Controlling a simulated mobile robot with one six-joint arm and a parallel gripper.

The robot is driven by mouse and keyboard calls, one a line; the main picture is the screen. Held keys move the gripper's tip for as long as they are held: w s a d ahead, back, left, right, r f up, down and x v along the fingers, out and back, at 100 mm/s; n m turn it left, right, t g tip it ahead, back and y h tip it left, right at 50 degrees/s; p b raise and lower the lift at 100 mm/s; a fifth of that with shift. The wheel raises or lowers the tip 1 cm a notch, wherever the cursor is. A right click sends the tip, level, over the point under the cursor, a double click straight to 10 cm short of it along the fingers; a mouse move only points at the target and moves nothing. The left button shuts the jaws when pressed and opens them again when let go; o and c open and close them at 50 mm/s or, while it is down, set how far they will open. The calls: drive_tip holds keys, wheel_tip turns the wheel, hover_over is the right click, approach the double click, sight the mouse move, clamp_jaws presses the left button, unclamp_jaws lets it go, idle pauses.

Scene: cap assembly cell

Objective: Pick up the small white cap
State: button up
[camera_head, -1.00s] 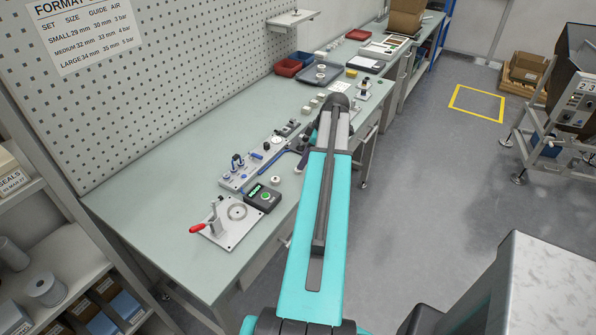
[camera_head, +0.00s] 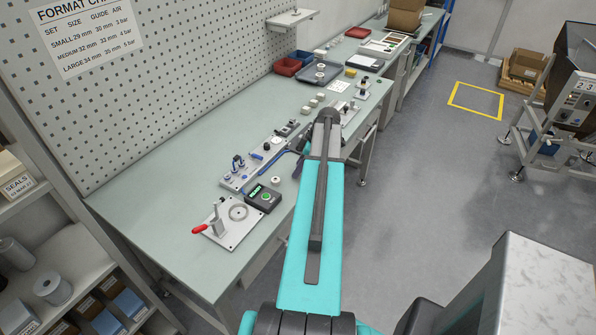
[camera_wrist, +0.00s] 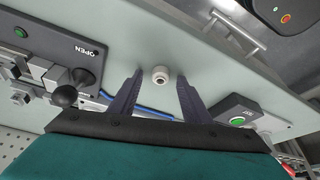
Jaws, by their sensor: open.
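In the head view the cap (camera_head: 275,180) sits beside the black box with the green button. My gripper (camera_wrist: 160,73) is open and empty. In the wrist view its two dark fingers stand left and right of the cap with a gap on each side, and the cap appears between their tips. I cannot tell the height of the fingers above the bench. In the head view my arm hides most of the gripper.
A black box with a green button (camera_head: 262,198) stands close to the cap. A plate with a red-handled clamp (camera_head: 233,222) is nearer. A grey fixture with blue parts (camera_head: 242,172) lies left of the cap. The bench's left front area is clear.

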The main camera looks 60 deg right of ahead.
idle(0.3)
drive_tip(key=c, duration=0.9)
drive_tip(key=shift+r, duration=0.15)
drive_tip(key=shift+r+b, duration=1.1)
drive_tip(key=shift+r, duration=0.35)
drive_tip(key=shift+o, duration=0.3)
drive_tip(key=s+d+r+b, duration=0.1)
drive_tip(key=s+d+b, duration=0.4)
drive_tip(key=s+d, duration=0.4)
drive_tip(key=shift+s+r, duration=0.2)
drive_tip(key=shift+s, duration=1.05)
drive_tip(key=shift+s+d+r, duration=0.2)
drive_tip(key=shift+s+d, duration=0.2)
drive_tip(key=shift+s, duration=0.25)
drive_tip(key=shift+w, duration=0.1)
